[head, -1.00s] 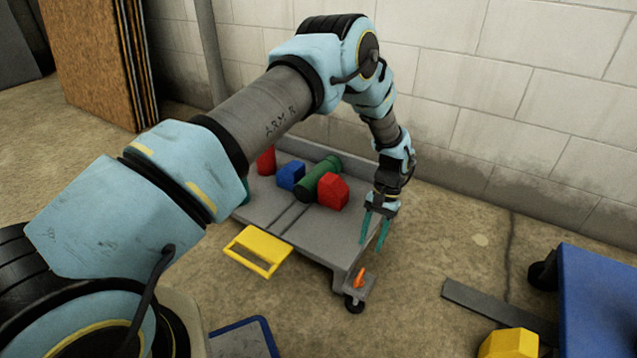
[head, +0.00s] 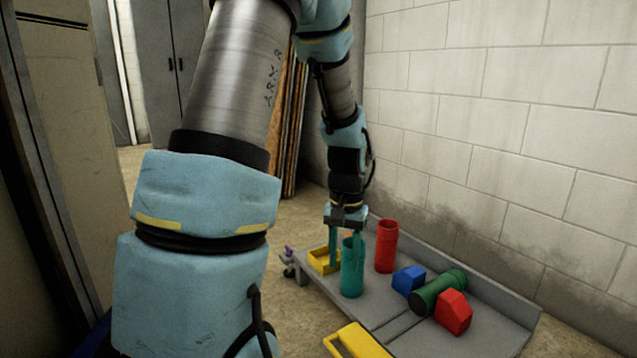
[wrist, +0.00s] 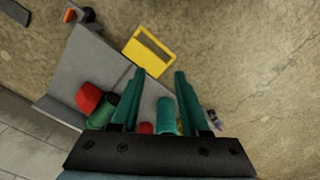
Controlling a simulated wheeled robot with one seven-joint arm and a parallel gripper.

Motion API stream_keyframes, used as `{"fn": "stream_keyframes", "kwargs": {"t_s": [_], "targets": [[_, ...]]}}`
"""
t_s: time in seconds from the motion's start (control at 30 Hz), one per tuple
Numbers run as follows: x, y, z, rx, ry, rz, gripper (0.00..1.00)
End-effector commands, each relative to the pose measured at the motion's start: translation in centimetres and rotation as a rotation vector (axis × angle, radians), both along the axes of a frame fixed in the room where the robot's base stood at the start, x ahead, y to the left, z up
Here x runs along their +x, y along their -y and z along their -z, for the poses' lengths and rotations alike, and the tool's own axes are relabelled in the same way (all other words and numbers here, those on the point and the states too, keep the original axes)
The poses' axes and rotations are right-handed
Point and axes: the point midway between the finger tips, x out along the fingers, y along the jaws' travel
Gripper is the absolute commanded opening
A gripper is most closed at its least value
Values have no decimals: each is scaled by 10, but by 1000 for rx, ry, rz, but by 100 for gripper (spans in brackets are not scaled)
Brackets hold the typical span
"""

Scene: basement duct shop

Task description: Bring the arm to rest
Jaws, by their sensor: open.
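My gripper (head: 345,262) is open and points down over the left end of a grey flat cart (head: 405,350). Its two teal fingers hold nothing. In the head view a teal cylinder (head: 352,276) stands upright on the cart, and the fingers show just above and behind its top. In the wrist view the open gripper (wrist: 160,73) has the teal cylinder (wrist: 166,115) showing between its fingers. I cannot tell the exact gap between fingers and cylinder. My arm reaches up and over from the lower left of the head view, still raised and extended.
The cart also carries a red cylinder (head: 387,246), a blue block (head: 408,280), a green cylinder (head: 437,293) and a red block (head: 453,311). A block wall (head: 500,120) runs behind.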

Motion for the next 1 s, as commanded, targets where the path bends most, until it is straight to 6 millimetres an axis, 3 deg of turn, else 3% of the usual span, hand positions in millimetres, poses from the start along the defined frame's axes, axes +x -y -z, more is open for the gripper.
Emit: {"fn": "stream_keyframes", "kwargs": {"t_s": [0.03, 0.1, 0.43, 0.77, 1.0], "targets": [[-7, -23, -10, -9, 24, -47, 45], [-18, -47, -19, -17, 49, -96, 45], [-74, -123, -41, -41, 148, -284, 45], [-72, -121, -113, -41, 145, -277, 45], [-72, -121, -185, -41, 145, -276, 45]]}}
